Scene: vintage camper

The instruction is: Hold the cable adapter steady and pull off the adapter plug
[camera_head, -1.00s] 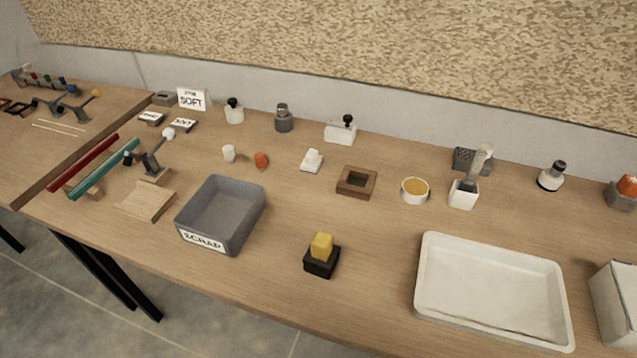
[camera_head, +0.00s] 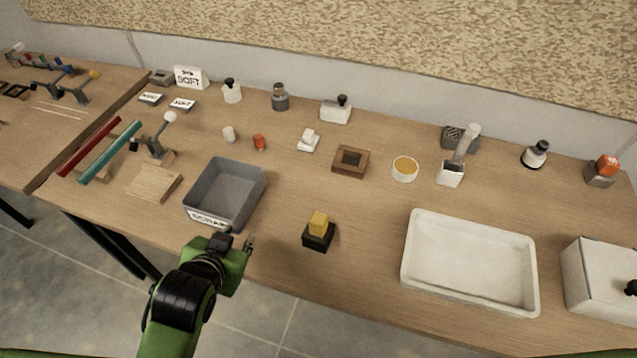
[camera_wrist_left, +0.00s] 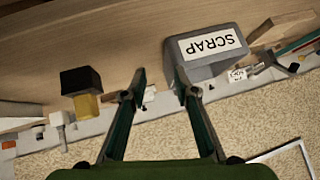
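A black block (camera_head: 318,237) with a yellow piece (camera_head: 319,222) seated on top stands near the table's front edge; it looks like the adapter and its plug, though I cannot be sure. In the left wrist view the black block (camera_wrist_left: 80,80) and yellow piece (camera_wrist_left: 87,107) appear upside down at the left, still joined. My left gripper (camera_head: 239,243) is over the front edge, left of the block and just in front of the scrap bin. In the left wrist view its fingers (camera_wrist_left: 154,77) are apart with nothing between them. My right gripper is out of view.
The grey SCRAP bin (camera_head: 213,218) is right behind my left gripper. A white tray (camera_head: 470,305) lies right of the block. A wooden square frame (camera_head: 351,161) and small white piece (camera_head: 308,141) stand behind. The wood around the block is clear.

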